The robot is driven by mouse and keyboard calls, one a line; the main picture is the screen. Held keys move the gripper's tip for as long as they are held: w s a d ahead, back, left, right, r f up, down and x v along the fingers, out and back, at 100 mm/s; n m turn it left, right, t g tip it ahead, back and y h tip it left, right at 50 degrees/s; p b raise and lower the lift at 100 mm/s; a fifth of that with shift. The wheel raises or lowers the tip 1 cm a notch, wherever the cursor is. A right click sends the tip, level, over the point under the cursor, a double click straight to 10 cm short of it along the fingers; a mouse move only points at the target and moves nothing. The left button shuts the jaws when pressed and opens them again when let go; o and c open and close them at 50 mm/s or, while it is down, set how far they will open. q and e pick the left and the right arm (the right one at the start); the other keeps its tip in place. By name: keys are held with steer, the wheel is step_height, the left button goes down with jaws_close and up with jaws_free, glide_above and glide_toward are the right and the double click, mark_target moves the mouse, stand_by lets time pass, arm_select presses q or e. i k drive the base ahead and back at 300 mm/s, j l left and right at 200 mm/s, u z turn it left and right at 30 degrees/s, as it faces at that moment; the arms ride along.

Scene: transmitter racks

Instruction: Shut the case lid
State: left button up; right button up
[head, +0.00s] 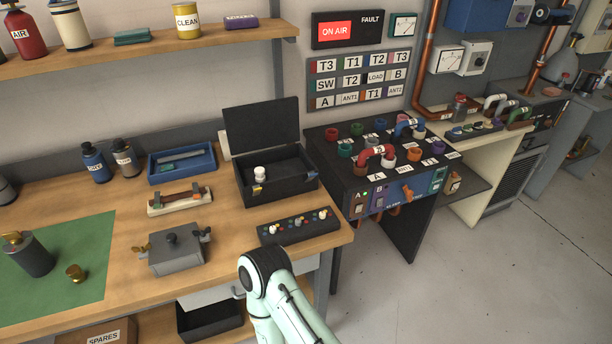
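The black case (292,199) stands on the wooden workbench near its right end. Its lid (262,130) is open and stands upright at the back, leaning slightly backwards. A white-topped knob or valve-like part (260,173) shows at the left inside of the case, and the rest of the interior is dark. A small yellow mark is on the front of the case. Part of one of my arms, pale green with a dark joint, rises at the bottom middle in front of the bench. Neither of my grippers is in view.
A black strip with several small knobs (298,228) lies in front of the case. A grey lidded box (175,252), a small rack (179,201) and a blue tray (182,164) are to the left. A black patch panel (340,171) stands close on the right.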

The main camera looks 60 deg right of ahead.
mark_target(256, 126)
steer(key=z, duration=1.65)
